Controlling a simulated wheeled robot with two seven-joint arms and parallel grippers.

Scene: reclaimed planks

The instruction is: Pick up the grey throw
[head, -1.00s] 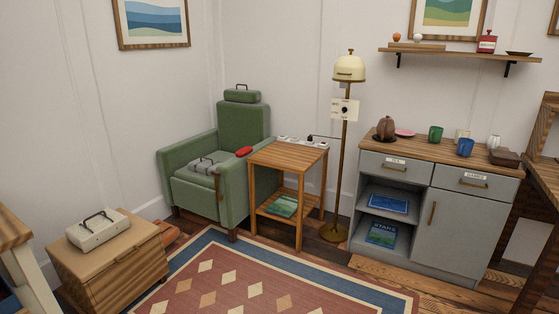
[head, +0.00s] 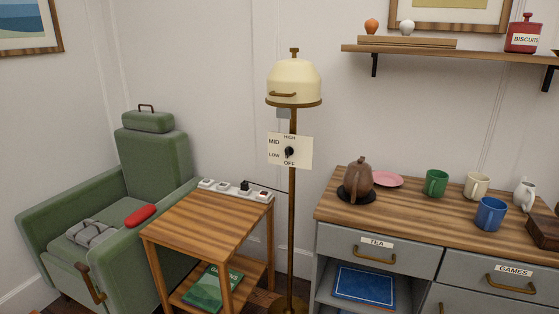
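The grey throw (head: 90,233) lies folded on the seat of the green armchair (head: 155,165) at the left of the head view. A dark strap or handle seems to show on top of it. The chair's near armrest hides part of the seat around it. Neither of my grippers is in view.
A slatted side table (head: 208,222) and a floor lamp (head: 293,200) stand between the chair and the grey cabinet (head: 340,240).

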